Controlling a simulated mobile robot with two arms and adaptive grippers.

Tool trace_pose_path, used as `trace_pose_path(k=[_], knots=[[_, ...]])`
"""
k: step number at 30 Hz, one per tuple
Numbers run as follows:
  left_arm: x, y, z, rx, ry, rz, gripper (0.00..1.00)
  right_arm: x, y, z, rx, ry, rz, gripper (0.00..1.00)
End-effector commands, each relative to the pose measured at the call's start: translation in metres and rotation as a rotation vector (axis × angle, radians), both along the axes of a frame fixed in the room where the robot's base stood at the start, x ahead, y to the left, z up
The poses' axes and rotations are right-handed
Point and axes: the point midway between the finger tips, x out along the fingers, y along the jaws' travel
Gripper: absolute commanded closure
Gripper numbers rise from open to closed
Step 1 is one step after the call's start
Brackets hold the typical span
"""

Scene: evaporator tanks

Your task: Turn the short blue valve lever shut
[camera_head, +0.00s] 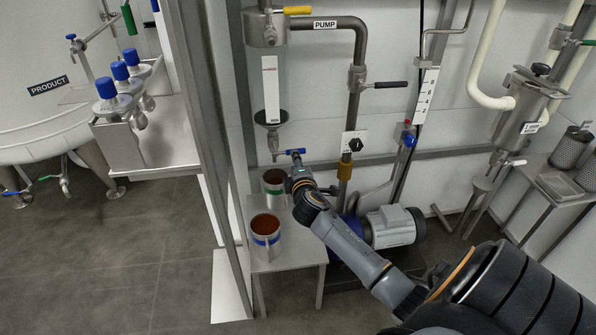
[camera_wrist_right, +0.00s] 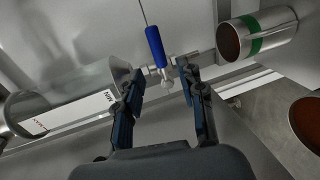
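The short blue valve lever (camera_head: 295,152) sits on a small valve below the sight-glass cylinder (camera_head: 270,88). In the right wrist view the blue lever (camera_wrist_right: 155,47) points up and slightly left from its metal valve (camera_wrist_right: 163,75). My right gripper (camera_wrist_right: 160,70) is open, with one finger on each side of the valve and the lever's lower end between or just beyond the fingertips. I cannot tell whether a finger touches it. In the head view my right gripper (camera_head: 300,176) is just below the lever. My left gripper is not in view.
Below the valve, a green-banded can (camera_head: 273,181) and a blue-banded can (camera_head: 266,238) stand on a small metal table (camera_head: 290,254). A steel post (camera_head: 208,130) is to the left. A pump motor (camera_head: 390,227) lies right, close to my arm.

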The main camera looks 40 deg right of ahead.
Motion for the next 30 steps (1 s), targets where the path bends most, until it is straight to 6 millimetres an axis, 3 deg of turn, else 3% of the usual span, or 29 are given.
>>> trace_pose_path(k=[3, 10, 30], knots=[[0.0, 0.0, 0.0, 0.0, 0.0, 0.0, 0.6, -0.017, 0.011, 0.003, 0.001, 0.001, 0.001, 0.61], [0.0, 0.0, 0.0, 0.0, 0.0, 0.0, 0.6, -0.035, 0.021, 0.007, 0.001, 0.002, -0.001, 0.61], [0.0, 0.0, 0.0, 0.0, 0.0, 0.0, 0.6, -0.037, 0.023, 0.004, 0.008, 0.006, -0.001, 0.61]])
